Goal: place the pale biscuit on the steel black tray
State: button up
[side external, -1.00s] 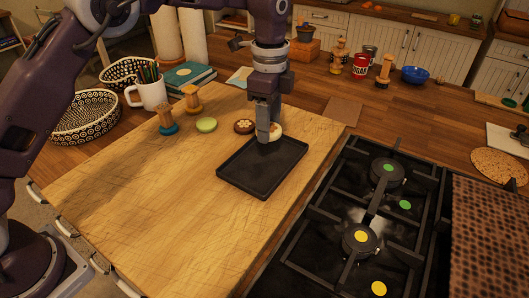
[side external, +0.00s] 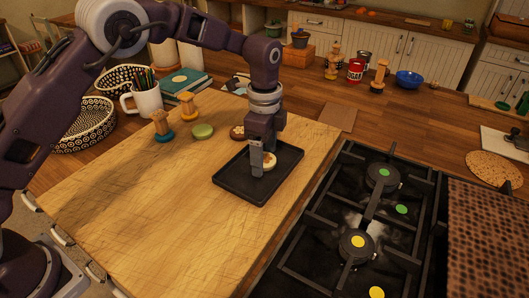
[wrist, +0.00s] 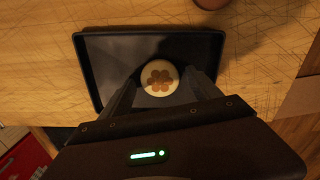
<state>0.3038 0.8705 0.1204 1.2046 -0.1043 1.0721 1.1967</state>
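The pale biscuit (side external: 270,160), cream with a brown flower pattern, is within the black tray's area, and it shows face up in the wrist view (wrist: 159,77). The steel black tray (side external: 287,175) lies flat on the wooden board, and its dark rim frames the biscuit in the wrist view (wrist: 86,65). My gripper (side external: 262,168) points down over the tray. In the wrist view its fingers (wrist: 161,76) are on either side of the biscuit, with narrow dark gaps, and look open. The near finger partly covers the biscuit in the side view.
The gas hob (side external: 350,220) is to the right. The board's front left is clear.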

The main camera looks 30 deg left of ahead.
jog(key=shift+r, duration=0.1)
notch_tip(320, 180, up, 12)
dwell(0.4)
jog(key=shift+r, duration=0.2)
jog(key=s+a+r+n+t, duration=0.3)
jog(key=s+a+r+n, duration=0.45)
jog(key=s+r, duration=0.4)
jog(key=s+a+f+n+t, duration=0.1)
jog(key=s+f+n, duration=0.1)
jog(key=s, duration=0.5)
jog(key=s+a+f+n, duration=0.2)
jog(key=s+n, duration=0.1)
jog(key=s, duration=0.4)
jog(key=s+a+f+n+t, duration=0.1)
jog(key=s+f+n, duration=0.2)
jog(key=s, duration=0.4)
jog(key=shift+s+a+t, duration=0.3)
